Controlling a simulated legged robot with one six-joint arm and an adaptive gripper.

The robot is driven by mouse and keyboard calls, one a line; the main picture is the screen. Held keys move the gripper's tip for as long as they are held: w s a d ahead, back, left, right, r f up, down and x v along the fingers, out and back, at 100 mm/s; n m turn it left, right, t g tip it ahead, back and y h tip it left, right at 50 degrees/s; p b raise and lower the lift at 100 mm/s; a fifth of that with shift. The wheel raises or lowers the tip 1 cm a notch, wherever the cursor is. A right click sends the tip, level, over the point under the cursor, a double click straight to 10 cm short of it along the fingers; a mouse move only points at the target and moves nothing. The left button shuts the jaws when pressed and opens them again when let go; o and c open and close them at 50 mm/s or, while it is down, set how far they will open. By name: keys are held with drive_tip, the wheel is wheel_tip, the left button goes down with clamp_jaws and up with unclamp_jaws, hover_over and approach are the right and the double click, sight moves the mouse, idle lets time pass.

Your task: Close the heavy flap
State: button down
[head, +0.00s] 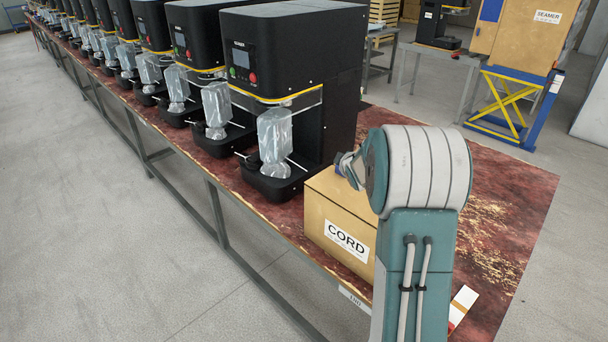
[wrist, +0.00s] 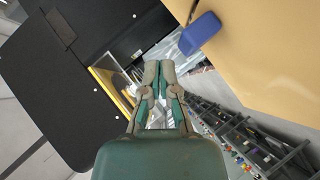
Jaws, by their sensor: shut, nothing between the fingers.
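A tan box labelled CORD (head: 343,222) stands on the red worn bench top, beside the nearest seamer. In the wrist view a broad tan panel (wrist: 270,50) fills the upper right, with a blue block (wrist: 200,33) at its edge. This may be the flap; its angle is not clear. My gripper (wrist: 159,66) is shut and empty, its fingertips just left of and below the blue block, apparently apart from it. In the head view my arm hides most of the gripper and part of the box's far side.
The nearest black seamer (head: 293,60) stands close to the box's left, with a silvery bag (head: 274,140) at its front. More seamers run away along the bench (head: 510,195). A blue and yellow stand (head: 512,105) is behind. The bench to the right is mostly bare.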

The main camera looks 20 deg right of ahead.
drive_tip(key=shift+w+d+f, duration=0.15)
drive_tip(key=shift+d+f, duration=0.55)
drive_tip(key=shift+f, duration=0.2)
drive_tip(key=shift+r, duration=0.2)
drive_tip(key=shift+r, duration=0.7)
drive_tip(key=v, duration=1.1)
drive_tip(key=shift+s+a, duration=0.2)
drive_tip(key=shift+s, duration=0.2)
drive_tip(key=s+a+r+m+g, duration=0.3)
drive_tip(key=s+a+r+m, duration=0.2)
drive_tip(key=s+a, duration=0.65)
drive_tip(key=s+a+m+g+y, duration=0.3)
drive_tip(key=s+a+y, duration=0.1)
drive_tip(key=s+a, duration=1)
drive_tip(key=shift+s+a+f+m+g, duration=0.35)
drive_tip(key=shift+s+f+m, duration=0.1)
drive_tip(key=shift+s, duration=0.4)
